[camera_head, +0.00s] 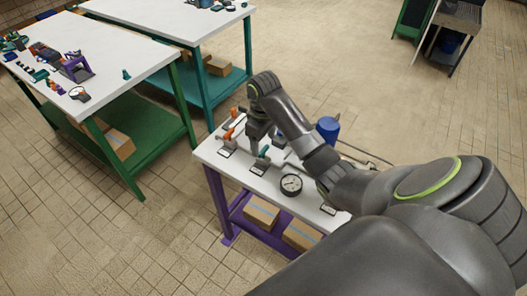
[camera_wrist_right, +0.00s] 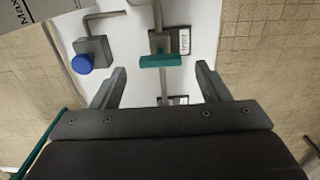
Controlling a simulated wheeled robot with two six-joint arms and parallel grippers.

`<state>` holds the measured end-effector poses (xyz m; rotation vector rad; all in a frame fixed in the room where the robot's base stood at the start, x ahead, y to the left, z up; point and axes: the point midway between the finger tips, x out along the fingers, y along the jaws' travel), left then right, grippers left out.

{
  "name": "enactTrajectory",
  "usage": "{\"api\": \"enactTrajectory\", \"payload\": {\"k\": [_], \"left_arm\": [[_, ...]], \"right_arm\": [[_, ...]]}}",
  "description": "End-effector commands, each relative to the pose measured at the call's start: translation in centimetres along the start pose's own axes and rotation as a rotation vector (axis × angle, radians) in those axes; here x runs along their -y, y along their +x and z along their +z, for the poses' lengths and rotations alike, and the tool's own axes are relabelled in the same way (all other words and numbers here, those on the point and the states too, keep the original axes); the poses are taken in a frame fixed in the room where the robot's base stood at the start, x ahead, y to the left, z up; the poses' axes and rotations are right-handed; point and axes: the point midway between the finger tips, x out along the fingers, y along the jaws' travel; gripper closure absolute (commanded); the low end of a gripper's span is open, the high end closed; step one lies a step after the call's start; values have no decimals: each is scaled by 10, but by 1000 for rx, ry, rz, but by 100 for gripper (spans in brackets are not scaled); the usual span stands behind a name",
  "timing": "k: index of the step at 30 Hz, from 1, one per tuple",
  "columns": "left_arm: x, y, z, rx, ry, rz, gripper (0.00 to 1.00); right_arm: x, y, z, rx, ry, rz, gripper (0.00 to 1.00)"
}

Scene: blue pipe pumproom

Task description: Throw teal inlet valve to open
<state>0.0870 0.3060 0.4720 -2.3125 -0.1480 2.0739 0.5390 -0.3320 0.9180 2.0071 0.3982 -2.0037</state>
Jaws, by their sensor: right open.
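The teal inlet valve handle (camera_head: 264,151) sits on a pipe on the white-topped bench, just below my right gripper (camera_head: 258,136) in the head view. In the right wrist view the teal handle (camera_wrist_right: 160,61) lies crosswise between and slightly beyond the two fingertips (camera_wrist_right: 159,70). A small label plate (camera_wrist_right: 184,41) stands beside it. The right gripper is open and empty, with space between each finger and the handle. My left gripper is in neither view.
A blue knob on a grey box (camera_wrist_right: 92,50) is left of the handle in the wrist view. In the head view a dial gauge (camera_head: 291,184), orange handles (camera_head: 237,117) and a blue cylinder (camera_head: 328,128) share the bench. A green-framed table (camera_head: 120,60) stands left; floor lies between.

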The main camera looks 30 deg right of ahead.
Motion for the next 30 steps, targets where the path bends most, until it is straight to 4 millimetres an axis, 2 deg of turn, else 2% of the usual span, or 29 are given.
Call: {"api": "enactTrajectory", "payload": {"k": [3,6,14,24,30], "left_arm": [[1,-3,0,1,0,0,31],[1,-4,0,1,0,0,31],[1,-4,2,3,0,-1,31],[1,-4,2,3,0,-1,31],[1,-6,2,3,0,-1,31]], "right_arm": [[1,18,1,4,1,-4,31],[1,25,1,3,1,-2,31],[0,26,0,2,0,-1,32],[0,26,0,2,0,-1,76],[0,25,0,2,-13,-1,76]]}}
